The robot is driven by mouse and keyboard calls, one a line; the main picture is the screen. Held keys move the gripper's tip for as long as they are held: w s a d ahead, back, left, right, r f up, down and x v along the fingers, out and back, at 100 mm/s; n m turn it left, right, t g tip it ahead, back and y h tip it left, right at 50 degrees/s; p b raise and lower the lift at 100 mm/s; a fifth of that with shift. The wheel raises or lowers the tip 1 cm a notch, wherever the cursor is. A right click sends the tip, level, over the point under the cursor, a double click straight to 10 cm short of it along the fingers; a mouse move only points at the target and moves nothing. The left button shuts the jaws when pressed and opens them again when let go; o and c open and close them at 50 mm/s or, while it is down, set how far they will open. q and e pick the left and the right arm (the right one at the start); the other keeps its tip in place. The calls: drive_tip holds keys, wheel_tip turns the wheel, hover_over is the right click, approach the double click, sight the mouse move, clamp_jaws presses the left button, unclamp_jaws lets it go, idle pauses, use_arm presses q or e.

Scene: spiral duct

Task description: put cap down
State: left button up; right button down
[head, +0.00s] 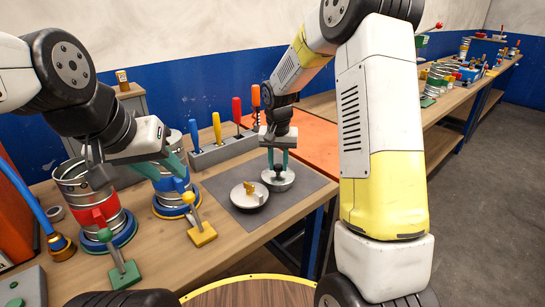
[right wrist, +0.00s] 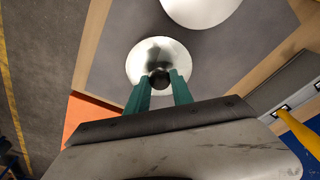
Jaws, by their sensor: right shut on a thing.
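A shiny silver round cap (head: 279,181) with a dark knob is at the grey mat's back right part. My right gripper (head: 279,160) points down, its teal fingers shut on the knob. In the right wrist view the cap (right wrist: 146,62) shows beyond the fingertips (right wrist: 160,82), its knob between them. I cannot tell whether the cap touches the mat (head: 290,207) or hangs just above it. My left gripper (head: 176,165) is at the left, by the blue-banded metal duct (head: 171,190); its finger gap is unclear.
A pale round dish (head: 250,203) with a small yellow-brown piece stands on the mat, close left of the cap. A red-banded duct (head: 90,205) and green and yellow clamps (head: 201,233) stand at the left. A tool rack (head: 222,149) stands behind. The mat's front is bare.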

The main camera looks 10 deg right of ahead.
sight(278, 177)
drive_tip(key=c, duration=1.1)
unclamp_jaws()
drive_tip(key=shift+f, duration=0.15)
drive_tip(key=s+d+r+t, duration=0.1)
drive_tip(key=s+r, duration=0.3)
drive_tip(key=r, duration=0.5)
drive_tip(key=s+d+r, duration=0.1)
drive_tip(key=s+r, duration=0.4)
drive_tip(key=r, duration=0.3)
drive_tip(key=s+n+t+y, duration=0.1)
drive_tip(key=s, duration=0.5)
drive_tip(key=s+d+r+n+t, duration=0.1)
drive_tip(key=s, duration=0.5)
drive_tip(key=s+r+t+y, duration=0.1)
drive_tip(key=s, duration=0.6)
drive_tip(key=shift+d+n+y, duration=0.3)
drive_tip(key=shift+n, duration=0.1)
